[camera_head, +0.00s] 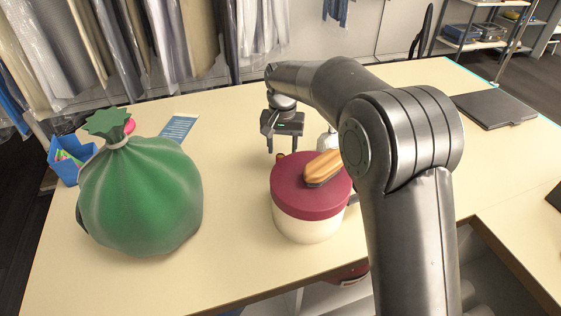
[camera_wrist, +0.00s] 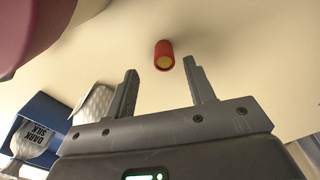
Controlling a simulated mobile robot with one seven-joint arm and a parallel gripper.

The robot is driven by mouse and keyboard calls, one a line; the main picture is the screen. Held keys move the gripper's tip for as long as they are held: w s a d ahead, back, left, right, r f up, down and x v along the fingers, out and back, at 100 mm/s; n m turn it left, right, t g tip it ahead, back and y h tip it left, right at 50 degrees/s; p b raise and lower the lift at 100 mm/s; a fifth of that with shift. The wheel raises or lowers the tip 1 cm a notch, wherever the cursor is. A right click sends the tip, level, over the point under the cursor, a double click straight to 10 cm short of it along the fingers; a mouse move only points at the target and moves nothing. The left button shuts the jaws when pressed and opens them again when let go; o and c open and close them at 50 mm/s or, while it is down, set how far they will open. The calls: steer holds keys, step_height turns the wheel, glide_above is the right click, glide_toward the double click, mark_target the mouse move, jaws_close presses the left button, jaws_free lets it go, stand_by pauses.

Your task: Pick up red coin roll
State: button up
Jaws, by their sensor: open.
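The red coin roll (camera_wrist: 164,55) shows in the wrist view as a small red cylinder with a yellowish end face. It is on the cream table, beyond my fingertips and between their lines, apart from both. My gripper (camera_wrist: 158,82) is open with nothing between its fingers. In the head view my gripper (camera_head: 282,148) points down over the table, behind the round maroon-lidded box. I cannot make out the coin roll in the head view.
A green sack (camera_head: 140,195) stands at the left, near a blue box (camera_head: 66,172). The round box (camera_head: 308,222) bears a wooden brush (camera_head: 323,168) on its lid. A dark flat case (camera_head: 494,109) lies at the right. Table between sack and round box is clear.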

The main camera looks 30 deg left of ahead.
mark_target(280, 155)
steer(key=f, duration=0.5)
steer(key=shift+a+f, duration=0.15)
steer(key=shift+a, duration=0.15)
jaws_close()
